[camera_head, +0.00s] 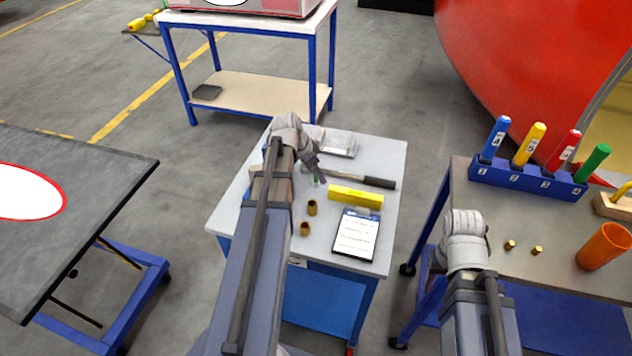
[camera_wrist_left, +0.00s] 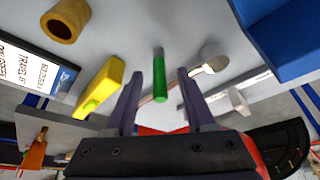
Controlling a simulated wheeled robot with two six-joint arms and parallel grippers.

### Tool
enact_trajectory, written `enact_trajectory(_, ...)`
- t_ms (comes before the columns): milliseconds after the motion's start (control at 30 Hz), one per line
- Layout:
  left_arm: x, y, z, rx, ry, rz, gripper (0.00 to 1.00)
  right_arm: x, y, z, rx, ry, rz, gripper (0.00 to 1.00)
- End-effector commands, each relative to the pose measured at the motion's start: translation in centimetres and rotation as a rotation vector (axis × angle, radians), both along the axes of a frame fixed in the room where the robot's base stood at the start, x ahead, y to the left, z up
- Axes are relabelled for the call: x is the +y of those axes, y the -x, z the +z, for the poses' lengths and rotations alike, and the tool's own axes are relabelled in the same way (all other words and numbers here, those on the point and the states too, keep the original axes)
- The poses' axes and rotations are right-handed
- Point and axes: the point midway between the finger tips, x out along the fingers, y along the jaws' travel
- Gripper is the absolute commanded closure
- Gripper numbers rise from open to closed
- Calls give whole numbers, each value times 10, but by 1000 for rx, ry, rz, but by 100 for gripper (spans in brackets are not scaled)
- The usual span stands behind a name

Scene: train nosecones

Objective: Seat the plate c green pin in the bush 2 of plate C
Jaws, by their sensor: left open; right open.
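The green pin (camera_wrist_left: 160,80) shows in the left wrist view between the two fingers of my open left gripper (camera_wrist_left: 158,98), with a gap on both sides. In the head view a small green bit of the pin (camera_head: 316,180) shows at my left gripper (camera_head: 312,168), above the small white-topped table (camera_head: 238,228). The left arm hides part of that table. My right arm's wrist shows over the left edge of the right table, but its fingers are hidden. I cannot pick out plate C or bush 2.
A yellow block (camera_head: 355,197), a dark-handled tool (camera_head: 365,180), a printed card (camera_head: 356,234), a clear box (camera_head: 340,144) and two brass bushes (camera_head: 312,207) lie around the left gripper. The right table holds a blue rack (camera_head: 525,179) of coloured handles and an orange cup (camera_head: 604,246).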

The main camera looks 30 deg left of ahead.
Motion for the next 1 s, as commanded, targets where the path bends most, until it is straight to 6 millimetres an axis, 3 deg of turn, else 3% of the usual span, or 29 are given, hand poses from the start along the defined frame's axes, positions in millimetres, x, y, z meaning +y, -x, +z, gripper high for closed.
enact_trajectory(167, 0, 0, 1, 0, 0, 0, 46, 0, 0, 1, 0, 0, 0, 50)
enact_trajectory(633, 0, 0, 1, 0, 0, 0, 99, 0, 0, 1, 0, 0, 0, 50)
enact_trajectory(1000, 0, 0, 1, 0, 0, 0, 100, 0, 0, 1, 0, 0, 0, 50)
